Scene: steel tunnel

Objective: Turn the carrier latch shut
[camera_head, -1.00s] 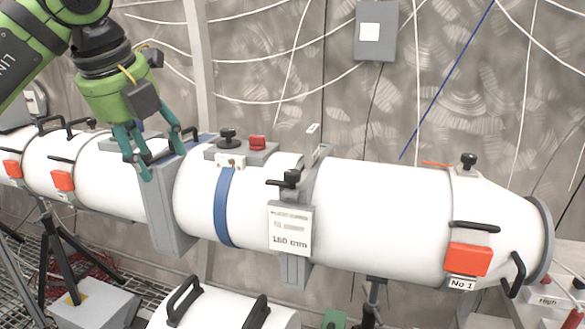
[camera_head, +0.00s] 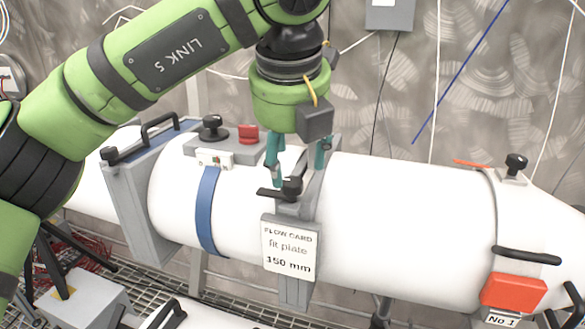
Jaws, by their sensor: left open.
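The carrier latch (camera_head: 289,188) is a black lever with a round knob, on top of a grey carrier (camera_head: 294,288) that wraps the white tube. The lever points left across the carrier. My left gripper (camera_head: 297,174) is open and points down. One teal finger is just behind and left of the latch knob, the other to its right by the grey upright plate (camera_head: 332,150). I cannot tell whether either finger touches the latch or the plate. My right gripper is not in view.
A card marked 150 mm (camera_head: 290,247) hangs in front of the carrier. Left of it are a blue band (camera_head: 207,212), a black knob (camera_head: 213,128) and a red block (camera_head: 248,134). An orange block (camera_head: 513,292) is at lower right. My left arm crosses the upper left.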

